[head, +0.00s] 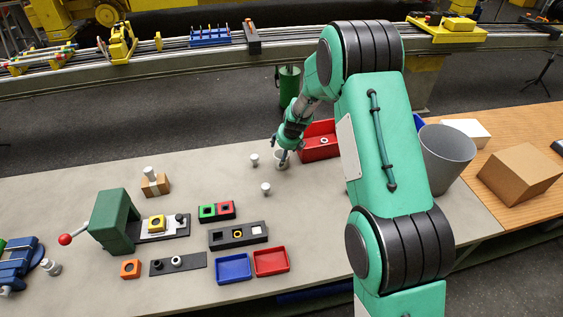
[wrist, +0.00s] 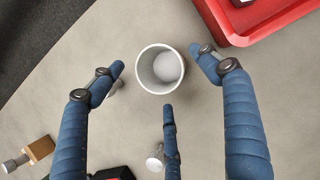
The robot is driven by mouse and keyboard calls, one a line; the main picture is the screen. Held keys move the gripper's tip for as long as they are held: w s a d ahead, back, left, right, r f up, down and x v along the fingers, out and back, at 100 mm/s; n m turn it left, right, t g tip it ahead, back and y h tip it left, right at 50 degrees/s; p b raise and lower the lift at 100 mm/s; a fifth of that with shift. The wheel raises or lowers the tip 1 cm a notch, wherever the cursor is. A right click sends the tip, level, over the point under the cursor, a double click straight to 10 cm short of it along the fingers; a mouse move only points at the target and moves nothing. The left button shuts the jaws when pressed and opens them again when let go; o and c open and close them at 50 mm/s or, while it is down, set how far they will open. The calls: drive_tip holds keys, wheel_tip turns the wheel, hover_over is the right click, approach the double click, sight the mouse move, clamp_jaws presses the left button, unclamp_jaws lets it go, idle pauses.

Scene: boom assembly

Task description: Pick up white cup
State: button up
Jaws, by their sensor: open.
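The white cup (wrist: 142,82) stands upright on the grey table, seen from above with its mouth open and its pale, rounded inside showing. It also shows in the head view (head: 281,160), small and partly hidden by my gripper. My gripper (wrist: 158,74) has three blue fingers spread wide. One fingertip is to the left of the cup, one to the right and one below it in the wrist view. The fingers look apart from the cup, and nothing is held. How far the fingertips are above the table is hard to tell.
A red bin (head: 318,151) stands close behind and right of the cup. Small white pegs (head: 254,160) and (head: 265,188) stand just left and in front. A grey bucket (head: 447,165) and cardboard box (head: 520,175) are on the right. Fixtures and small trays fill the left front.

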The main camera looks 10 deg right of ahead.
sight(281, 157)
drive_tip(key=shift+b+x, duration=0.85)
drive_tip(key=shift+x, duration=1.75)
drive_tip(key=shift+s, duration=0.1)
drive_tip(key=c, duration=1.1)
